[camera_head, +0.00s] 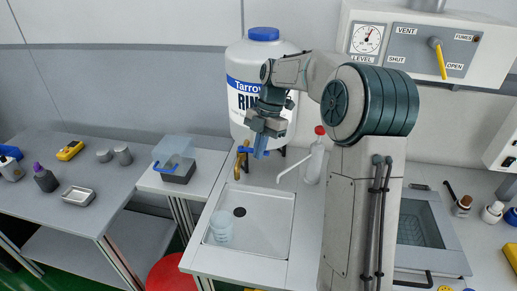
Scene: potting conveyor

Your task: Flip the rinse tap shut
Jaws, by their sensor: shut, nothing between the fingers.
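The rinse tap (239,164) is a brass-coloured spout low on the front of a large white rinse container (242,88) with a blue cap. A small blue lever (245,150) shows at the top of the tap, and it seems to lie sideways. My gripper (261,153) points down in front of the container, just right of the tap. Its fingers are shut and empty, and their tips are at or very near the lever. I cannot tell whether they touch it. My gripper hides part of the container and perhaps part of the lever.
A white sink (265,235) with a clear cup (221,226) lies below the tap. A clear-lidded box (178,171) stands on the left. A vent panel (428,50) hangs upper right.

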